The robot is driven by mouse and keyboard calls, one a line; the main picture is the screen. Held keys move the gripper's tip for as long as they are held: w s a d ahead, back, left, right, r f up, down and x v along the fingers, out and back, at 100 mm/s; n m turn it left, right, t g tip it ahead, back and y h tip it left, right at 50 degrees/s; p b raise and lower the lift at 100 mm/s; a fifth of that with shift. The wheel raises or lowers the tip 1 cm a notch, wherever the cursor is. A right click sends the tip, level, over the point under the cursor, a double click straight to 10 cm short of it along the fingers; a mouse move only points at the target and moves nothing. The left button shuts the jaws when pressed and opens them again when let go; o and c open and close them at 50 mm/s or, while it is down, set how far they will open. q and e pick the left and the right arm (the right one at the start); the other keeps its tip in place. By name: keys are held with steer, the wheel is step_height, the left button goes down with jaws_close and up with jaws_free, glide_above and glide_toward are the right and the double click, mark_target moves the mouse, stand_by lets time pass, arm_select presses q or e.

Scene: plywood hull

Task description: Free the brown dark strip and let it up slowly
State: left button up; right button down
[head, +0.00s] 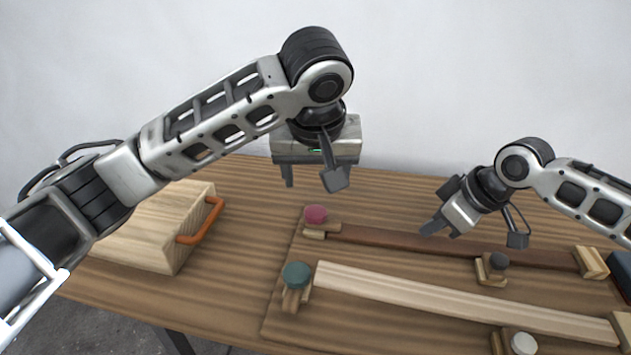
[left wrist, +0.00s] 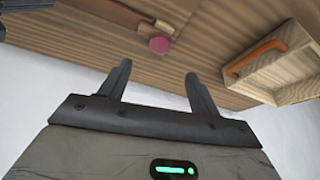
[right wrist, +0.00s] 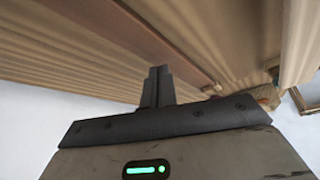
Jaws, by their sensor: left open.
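The brown dark strip (head: 385,236) lies along the back of the board. Its left end is at a wooden clamp with a red knob (head: 316,214); a clamp with a dark knob (head: 498,261) sits along its front edge further right. The strip also shows in the right wrist view (right wrist: 140,36). My left gripper (head: 312,182) is open and empty, high above and behind the red knob, which shows beyond its fingers in the left wrist view (left wrist: 159,45). My right gripper (head: 432,229) is shut, its fingertips at the strip's middle; whether they touch it I cannot tell.
A pale strip (head: 450,300) lies in front, with a green-knobbed clamp (head: 296,274) at its left and a white knob (head: 522,343) near its right. A wooden box with an orange handle (head: 200,222) stands at the left. Bare table lies between box and board.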

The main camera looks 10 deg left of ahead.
mark_target(315, 212)
arm_select(q)
steer(key=x, duration=1.1)
steer(key=shift+w+f, duration=0.15)
steer(key=shift+f, duration=0.2)
steer(key=c, duration=1.1)
steer(key=shift+o, duration=0.2)
arm_select(e)
steer(key=shift+f, duration=0.25)
steer(key=shift+f, duration=0.5)
